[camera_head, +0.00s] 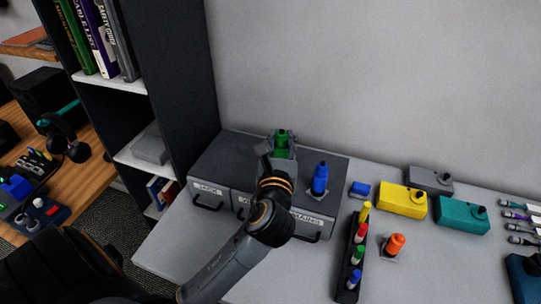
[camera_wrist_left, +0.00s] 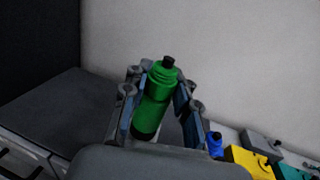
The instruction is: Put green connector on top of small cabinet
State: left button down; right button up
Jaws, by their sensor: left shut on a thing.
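The green connector (camera_head: 282,137) has a ribbed green body and a black tip. It also shows in the left wrist view (camera_wrist_left: 155,100), upright between the fingers. My left gripper (camera_head: 282,145) is shut on it, over the back part of the small cabinet. The small cabinet (camera_head: 222,158) is dark grey with labelled drawers along its front and stands on the table. My arm hides part of its top and its middle drawer. I cannot tell whether the connector's base touches the cabinet top. My right gripper is not in view.
A blue connector (camera_head: 320,178) stands on the cabinet's right part. A black holder (camera_head: 354,262) with several coloured pieces, an orange connector (camera_head: 394,245), a yellow box (camera_head: 402,199) and a teal box (camera_head: 461,214) are to the right. A dark shelf (camera_head: 180,70) rises at left. The cabinet's left top is clear.

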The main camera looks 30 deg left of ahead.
pick_arm(q)
jog(key=f, duration=0.1)
jog(key=a+f, duration=0.2)
jog(key=shift+w+a+f, duration=0.25)
jog(key=shift+w+f, duration=0.05)
jog(key=shift+w, duration=0.05)
jog(key=f, duration=0.2)
jog(key=a+f, duration=0.1)
jog(key=shift+w+f+b, duration=0.1)
jog(key=shift+f+b, duration=0.2)
jog(key=shift+f, duration=0.3)
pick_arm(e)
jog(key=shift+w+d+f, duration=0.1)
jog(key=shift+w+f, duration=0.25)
pick_arm(q)
jog(key=shift+f, duration=0.15)
jog(key=c, duration=1)
grip_release()
jog(key=shift+c, duration=0.2)
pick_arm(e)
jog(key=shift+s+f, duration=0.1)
